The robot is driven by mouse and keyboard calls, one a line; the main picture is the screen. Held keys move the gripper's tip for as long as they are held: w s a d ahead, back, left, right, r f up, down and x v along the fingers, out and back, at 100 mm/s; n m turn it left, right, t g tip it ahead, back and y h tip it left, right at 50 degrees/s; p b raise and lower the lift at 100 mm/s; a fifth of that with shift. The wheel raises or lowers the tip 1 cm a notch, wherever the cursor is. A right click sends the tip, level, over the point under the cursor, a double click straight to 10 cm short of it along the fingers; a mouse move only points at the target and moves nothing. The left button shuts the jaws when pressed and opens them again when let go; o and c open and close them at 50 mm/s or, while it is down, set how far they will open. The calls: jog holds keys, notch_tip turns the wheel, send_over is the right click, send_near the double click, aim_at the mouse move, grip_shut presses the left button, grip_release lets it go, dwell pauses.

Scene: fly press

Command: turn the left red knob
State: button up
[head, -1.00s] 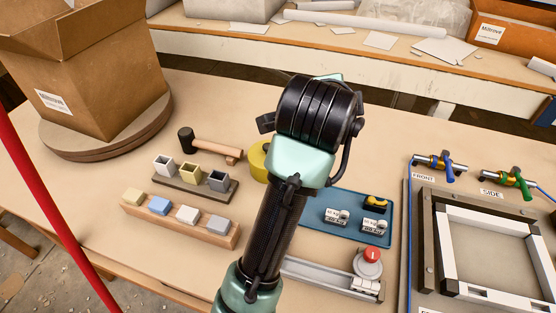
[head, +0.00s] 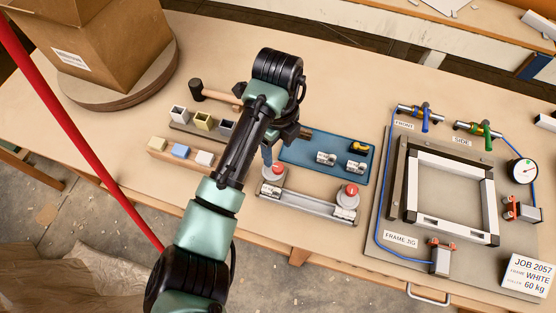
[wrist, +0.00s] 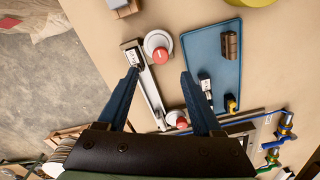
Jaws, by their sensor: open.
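The left red knob (head: 277,170) sits on a round pale base at the left end of a grey metal rail (head: 305,204). It also shows in the wrist view (wrist: 160,54), just beyond my fingertips and between their lines. The right red knob (head: 350,190) stands at the rail's other end; in the wrist view (wrist: 180,122) it is low between my fingers. My gripper (head: 270,152) is open and empty, close to the left knob. In the wrist view its two blue fingers (wrist: 159,80) are spread wide. I cannot tell its height above the knob.
A blue tray (head: 300,160) with weights lies right of the gripper. A wooden block row (head: 170,160), small cups and a mallet (head: 197,90) are to the left. The frame jig (head: 385,225) with valves and hoses is at right. A large carton (head: 100,50) stands back left.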

aim_at(278, 167)
notch_tip(278, 167, down, 8)
jog(key=shift+f, duration=0.15)
dwell(0.3)
grip_shut()
